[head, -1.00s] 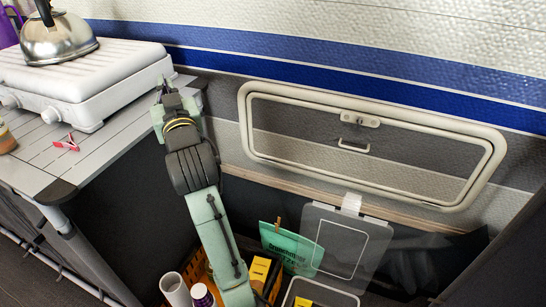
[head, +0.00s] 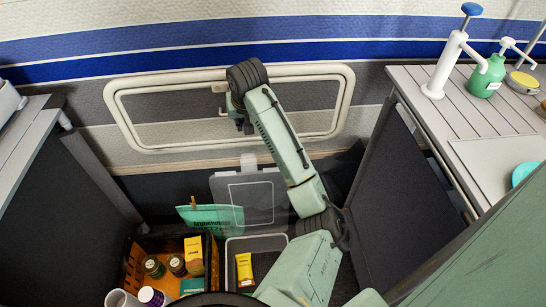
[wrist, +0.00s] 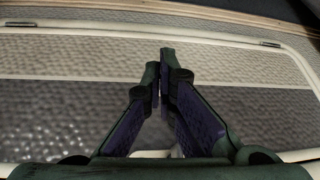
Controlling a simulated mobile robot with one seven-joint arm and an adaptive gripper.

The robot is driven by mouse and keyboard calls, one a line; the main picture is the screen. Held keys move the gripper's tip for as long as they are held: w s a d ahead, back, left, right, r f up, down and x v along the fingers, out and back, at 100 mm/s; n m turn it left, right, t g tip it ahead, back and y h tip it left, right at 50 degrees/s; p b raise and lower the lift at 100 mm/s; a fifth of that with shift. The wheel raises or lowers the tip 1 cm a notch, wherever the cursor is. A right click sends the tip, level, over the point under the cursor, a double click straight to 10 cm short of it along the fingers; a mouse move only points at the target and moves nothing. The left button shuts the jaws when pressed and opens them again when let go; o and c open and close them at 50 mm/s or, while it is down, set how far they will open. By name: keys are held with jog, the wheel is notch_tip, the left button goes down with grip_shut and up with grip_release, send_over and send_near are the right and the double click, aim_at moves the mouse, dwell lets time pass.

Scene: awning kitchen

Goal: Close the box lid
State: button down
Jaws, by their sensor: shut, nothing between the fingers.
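The box (head: 262,242) is a grey translucent bin standing low between the two counters. Its lid (head: 222,187) is open and stands up at the back edge, leaning toward the wall. A yellow packet (head: 244,268) lies inside the box. My arm covers the right part of the lid and box. My gripper (head: 247,128) is above and behind the lid, in front of the wall hatch, apart from the lid. In the wrist view my gripper (wrist: 166,58) is shut and empty, with the hatch behind it. The lid does not show there.
An orange crate (head: 133,272) with jars, cartons and a teal packet (head: 215,216) stands left of the box. The framed hatch (head: 130,112) is on the wall. The right counter (head: 440,85) holds a pump bottle (head: 490,75); the left counter (head: 25,135) edges the other side.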

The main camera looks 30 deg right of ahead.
jog(key=s+d+f+m+g, duration=0.2)
jog(key=s+d+f, duration=0.1)
jog(key=s+d, duration=0.3)
notch_tip(320, 180, down, 10)
jog(key=s+p, duration=0.2)
jog(key=shift+r+g, duration=0.25)
jog(key=shift+g, duration=0.05)
jog(key=shift+a, duration=0.1)
